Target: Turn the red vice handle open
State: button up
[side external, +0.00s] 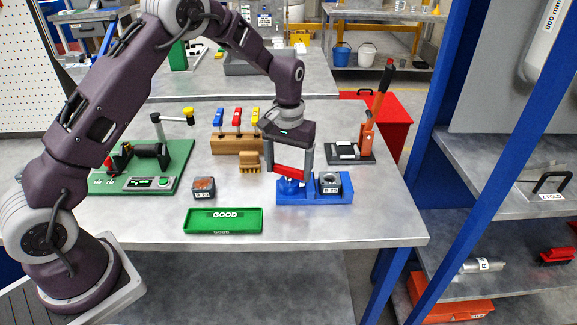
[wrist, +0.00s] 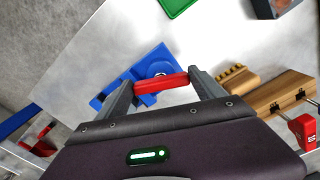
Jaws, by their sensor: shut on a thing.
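The red vice handle (side external: 289,171) is a short bar above the left end of the blue vice (side external: 318,196). My gripper (side external: 290,165) points down with its two fingers shut on the bar's ends. The wrist view shows the same red handle (wrist: 160,83) spanning between the fingertips of my gripper (wrist: 161,87), with the blue vice (wrist: 158,60) below it. A grey labelled block (side external: 330,181) sits in the vice, to the right of the handle. The handle's pivot is partly hidden under the bar.
A labelled block (side external: 203,187) and a green GOOD tray (side external: 222,228) stand to the left. A brush (side external: 250,166) and a wooden tool rack (side external: 237,144) are behind. An orange-levered press (side external: 367,134) stands back right; a green board with a small hoist (side external: 181,158) is far left.

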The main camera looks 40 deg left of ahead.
aim_at(289, 169)
jog(key=shift+w+r, duration=0.1)
jog(key=o, duration=1.4)
jog(key=shift+c, duration=0.2)
jog(key=shift+r, duration=3.5)
jog(key=shift+r, duration=0.15)
